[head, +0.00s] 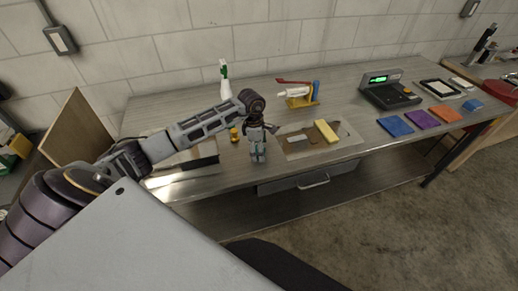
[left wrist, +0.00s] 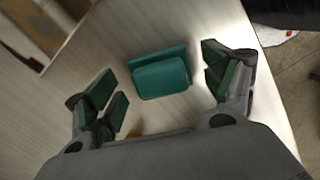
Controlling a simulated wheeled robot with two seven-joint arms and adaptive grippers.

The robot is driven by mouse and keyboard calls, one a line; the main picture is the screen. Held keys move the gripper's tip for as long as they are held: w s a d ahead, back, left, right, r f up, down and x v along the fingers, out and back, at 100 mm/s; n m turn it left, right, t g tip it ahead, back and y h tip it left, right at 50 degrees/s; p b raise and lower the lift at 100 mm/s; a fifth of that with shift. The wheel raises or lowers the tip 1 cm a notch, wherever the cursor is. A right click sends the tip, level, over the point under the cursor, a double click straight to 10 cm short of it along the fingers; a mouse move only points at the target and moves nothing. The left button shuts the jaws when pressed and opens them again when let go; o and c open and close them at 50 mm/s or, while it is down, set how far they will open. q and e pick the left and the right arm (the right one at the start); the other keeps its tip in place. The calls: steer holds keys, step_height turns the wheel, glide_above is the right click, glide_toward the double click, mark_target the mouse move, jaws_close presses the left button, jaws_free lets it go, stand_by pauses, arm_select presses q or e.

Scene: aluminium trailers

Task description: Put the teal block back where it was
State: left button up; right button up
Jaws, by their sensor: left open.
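The teal block (left wrist: 162,78) lies on the pale table top in the left wrist view, between my left gripper's spread fingers. There is a gap to the finger on each side. My left gripper (left wrist: 163,84) is open and empty, with green pads on its fingers. In the head view my left gripper (head: 258,154) points down over the front part of the bench, left of the grey mat. I cannot make out the teal block there; the gripper seems to hide it. My right gripper is not in view.
A grey mat (head: 296,152) holds a yellow block (head: 326,131). A small yellow object (head: 234,135) stands just left of the gripper. Behind are a spray bottle (head: 225,82) and a scale (head: 389,90). Blue (head: 395,126), purple (head: 422,119) and orange (head: 446,113) squares lie at right.

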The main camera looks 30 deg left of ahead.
arm_select(q)
steer(key=r, duration=0.3)
steer(key=r+b, duration=0.1)
steer(key=r, duration=0.2)
steer(key=a+r+b, duration=0.1)
steer(key=r, duration=0.2)
steer(key=shift+s+r, duration=0.25)
steer(key=shift+r, duration=0.15)
steer(key=shift+a+r, duration=0.1)
steer(key=shift+r, duration=1)
